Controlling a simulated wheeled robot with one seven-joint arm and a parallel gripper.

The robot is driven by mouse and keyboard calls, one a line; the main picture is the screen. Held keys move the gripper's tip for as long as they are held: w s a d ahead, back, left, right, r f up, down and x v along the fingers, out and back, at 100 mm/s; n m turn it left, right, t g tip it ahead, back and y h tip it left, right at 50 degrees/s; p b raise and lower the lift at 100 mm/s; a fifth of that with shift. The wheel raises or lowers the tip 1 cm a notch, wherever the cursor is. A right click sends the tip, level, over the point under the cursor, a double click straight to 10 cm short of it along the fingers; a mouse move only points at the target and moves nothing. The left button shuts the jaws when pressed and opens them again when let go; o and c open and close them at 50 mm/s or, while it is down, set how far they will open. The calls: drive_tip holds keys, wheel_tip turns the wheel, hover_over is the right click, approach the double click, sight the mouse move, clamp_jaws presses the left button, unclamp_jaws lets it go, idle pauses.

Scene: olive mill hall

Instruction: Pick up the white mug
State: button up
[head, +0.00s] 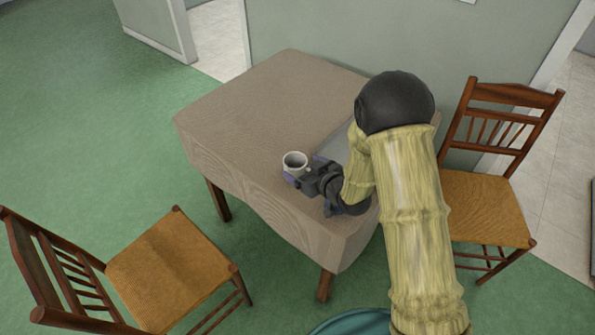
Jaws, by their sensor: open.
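The white mug (294,159) stands upright on the table (240,110), near its front edge. Its open rim faces up and its lower right side is partly hidden by my gripper. My gripper (303,171) is open beside the mug, reaching in from the right. One fingertip shows at the mug's lower left and the other to its right. I cannot tell whether the fingers touch the mug.
A wooden chair (172,266) stands at the front left and another (487,208) to the right of the table. The table's left and back parts are clear. A wall (320,40) runs behind the table. A teal rounded thing (352,322) shows at the bottom edge.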

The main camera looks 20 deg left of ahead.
sight(289, 159)
drive_tip(key=x, duration=0.4)
drive_tip(key=shift+w+a+f, duration=0.1)
drive_tip(key=shift+a+f, duration=0.05)
drive_tip(key=c, duration=1.2)
wheel_tip(289, 159, up, 10)
drive_tip(key=shift+r+p, duration=0.1)
drive_tip(key=shift+p, duration=0.2)
